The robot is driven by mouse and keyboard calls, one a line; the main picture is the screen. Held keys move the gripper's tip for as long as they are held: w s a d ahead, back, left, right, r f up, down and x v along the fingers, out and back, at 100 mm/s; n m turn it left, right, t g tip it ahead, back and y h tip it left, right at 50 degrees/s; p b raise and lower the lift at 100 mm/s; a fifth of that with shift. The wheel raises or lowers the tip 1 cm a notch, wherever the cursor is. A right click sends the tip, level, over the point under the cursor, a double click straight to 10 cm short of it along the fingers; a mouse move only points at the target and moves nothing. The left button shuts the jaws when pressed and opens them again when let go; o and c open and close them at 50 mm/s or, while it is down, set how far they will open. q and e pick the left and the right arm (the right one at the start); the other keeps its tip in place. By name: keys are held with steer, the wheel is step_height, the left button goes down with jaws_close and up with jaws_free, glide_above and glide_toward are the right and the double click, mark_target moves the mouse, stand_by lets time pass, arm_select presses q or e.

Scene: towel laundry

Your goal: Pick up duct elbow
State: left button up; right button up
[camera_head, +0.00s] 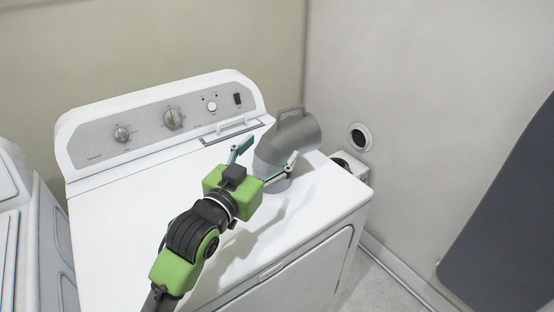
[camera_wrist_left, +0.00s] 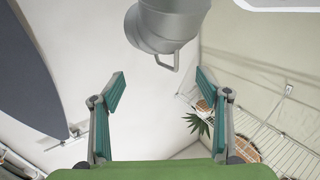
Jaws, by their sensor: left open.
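The duct elbow (camera_head: 290,138) is a grey bent pipe with a handle on top. It stands on the right part of the white dryer's top (camera_head: 318,190). My left gripper (camera_head: 265,157) is open and empty, with its two teal-padded fingers spread just in front of the elbow; the right finger overlaps the elbow's lower part in the picture. In the left wrist view the elbow (camera_wrist_left: 168,22) is at the top edge, partly cut off, beyond the open fingers (camera_wrist_left: 161,80). I cannot tell whether a finger touches it. My right gripper is not in view.
The dryer's control panel (camera_head: 165,118) rises behind the top. A round wall vent (camera_head: 360,137) and a small box (camera_head: 350,166) are to the right, by the wall. A dark board (camera_head: 505,225) is at far right. Another white appliance (camera_head: 30,230) is at left.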

arm_select(q)
glide_toward(291, 127)
steer(key=x, duration=0.3)
steer(key=shift+w+d+r+p, duration=0.2)
steer(key=shift+w+d+p, duration=0.05)
steer(key=shift+w+p, duration=0.25)
steer(key=shift+f+p+x, duration=0.2)
steer(key=shift+p+x, duration=0.2)
steer(key=shift+x, duration=1.55)
